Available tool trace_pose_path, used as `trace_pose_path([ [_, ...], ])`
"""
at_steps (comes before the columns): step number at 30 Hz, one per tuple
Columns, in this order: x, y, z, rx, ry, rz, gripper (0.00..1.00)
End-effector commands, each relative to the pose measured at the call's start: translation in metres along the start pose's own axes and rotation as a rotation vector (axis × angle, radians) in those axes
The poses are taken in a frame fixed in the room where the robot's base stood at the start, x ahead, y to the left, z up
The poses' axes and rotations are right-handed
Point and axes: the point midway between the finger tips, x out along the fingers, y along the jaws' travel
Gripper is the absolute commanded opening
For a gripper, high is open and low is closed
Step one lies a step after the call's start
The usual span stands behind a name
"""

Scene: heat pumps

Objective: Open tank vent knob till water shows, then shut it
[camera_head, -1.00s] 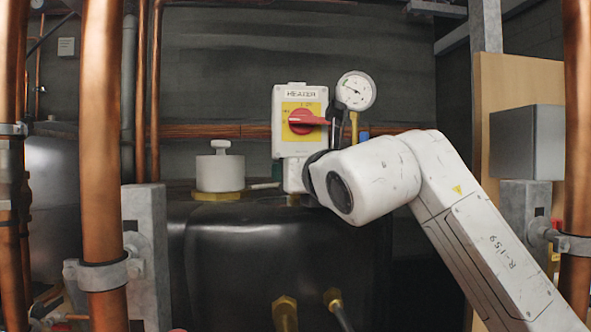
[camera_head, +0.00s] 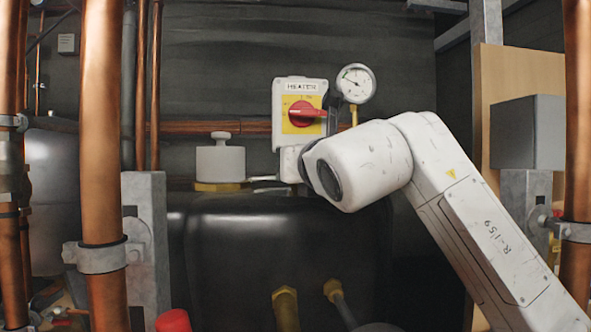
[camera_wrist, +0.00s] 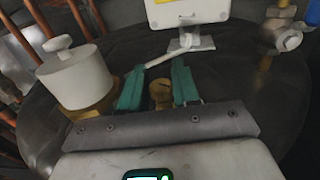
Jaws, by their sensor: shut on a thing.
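In the wrist view my gripper (camera_wrist: 158,66) has its two teal fingers either side of a small brass knob (camera_wrist: 160,95) on the tank top, and it is shut on it. The fingers partly hide the knob. A thin pale tube (camera_wrist: 165,55) runs from near the fingertips up toward a white box. I see no water. The black tank (camera_head: 280,245) fills the middle of the head view. There my white wrist link (camera_head: 365,165) hides the fingers and the knob.
A white cylinder with a smaller knob on top (camera_head: 220,165) stands left of my gripper; it shows in the wrist view (camera_wrist: 75,78). Behind are the heater switch box (camera_head: 285,90) and a round gauge (camera_head: 356,83). Copper pipes (camera_head: 101,150) and brackets frame both sides.

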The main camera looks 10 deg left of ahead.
Motion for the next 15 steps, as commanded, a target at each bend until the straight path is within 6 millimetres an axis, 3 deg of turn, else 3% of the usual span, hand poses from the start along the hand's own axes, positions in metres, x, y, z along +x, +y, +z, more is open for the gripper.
trace_pose_path([
  [15,-0.0017,0.0006,-0.0067,-0.005,-0.008,-0.273,0.0],
])
